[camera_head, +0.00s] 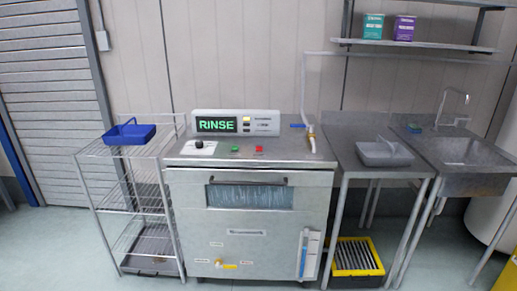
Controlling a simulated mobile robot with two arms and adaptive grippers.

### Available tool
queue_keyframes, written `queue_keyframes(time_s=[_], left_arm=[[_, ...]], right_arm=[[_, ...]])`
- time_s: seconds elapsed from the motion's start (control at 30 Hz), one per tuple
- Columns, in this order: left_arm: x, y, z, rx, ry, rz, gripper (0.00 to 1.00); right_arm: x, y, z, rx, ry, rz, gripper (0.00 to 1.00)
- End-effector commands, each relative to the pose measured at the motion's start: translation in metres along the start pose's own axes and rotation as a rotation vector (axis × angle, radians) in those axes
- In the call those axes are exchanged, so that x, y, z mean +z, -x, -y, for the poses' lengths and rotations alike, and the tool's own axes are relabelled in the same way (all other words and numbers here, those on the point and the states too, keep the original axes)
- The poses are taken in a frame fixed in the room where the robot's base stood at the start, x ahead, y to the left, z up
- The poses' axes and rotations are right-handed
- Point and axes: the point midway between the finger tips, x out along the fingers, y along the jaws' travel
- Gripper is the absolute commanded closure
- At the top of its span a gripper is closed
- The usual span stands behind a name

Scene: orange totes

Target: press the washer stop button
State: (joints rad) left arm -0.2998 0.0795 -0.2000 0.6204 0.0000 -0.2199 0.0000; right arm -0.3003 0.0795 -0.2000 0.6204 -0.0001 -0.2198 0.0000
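The washer (249,235) is a grey steel cabinet in the middle of the head view. A display box (236,122) on its top reads "RINSE" in green letters. On the top surface, in front of the display, are a red button (259,149) and a green button (235,149) to its left. A dark knob on a white plate (199,147) is further left. The labels by the buttons are too small to read. Neither of my grippers is in view.
A wire rack (140,205) with a blue tote (129,133) stands left. A steel table (350,168) with a grey tote (384,153) and a sink (466,152) stand right. A yellow-black crate (345,279) sits under the table. The floor in front looks clear.

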Motion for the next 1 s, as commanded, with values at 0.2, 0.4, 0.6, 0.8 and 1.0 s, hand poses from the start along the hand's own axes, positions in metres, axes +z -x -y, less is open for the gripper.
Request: queue_keyframes(time_s=[0.2, 0.4, 0.6, 0.8, 1.0], left_arm=[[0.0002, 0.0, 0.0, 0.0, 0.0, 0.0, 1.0], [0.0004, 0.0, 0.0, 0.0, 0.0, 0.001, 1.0], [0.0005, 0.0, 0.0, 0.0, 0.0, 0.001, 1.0], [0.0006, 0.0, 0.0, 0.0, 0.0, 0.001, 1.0], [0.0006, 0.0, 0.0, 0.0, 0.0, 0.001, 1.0]], right_arm=[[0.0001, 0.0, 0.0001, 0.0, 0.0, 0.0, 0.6], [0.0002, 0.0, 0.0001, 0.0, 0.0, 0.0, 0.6], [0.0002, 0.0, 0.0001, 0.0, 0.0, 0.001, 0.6], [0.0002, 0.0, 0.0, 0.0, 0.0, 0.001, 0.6], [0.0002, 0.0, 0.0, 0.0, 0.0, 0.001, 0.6]])
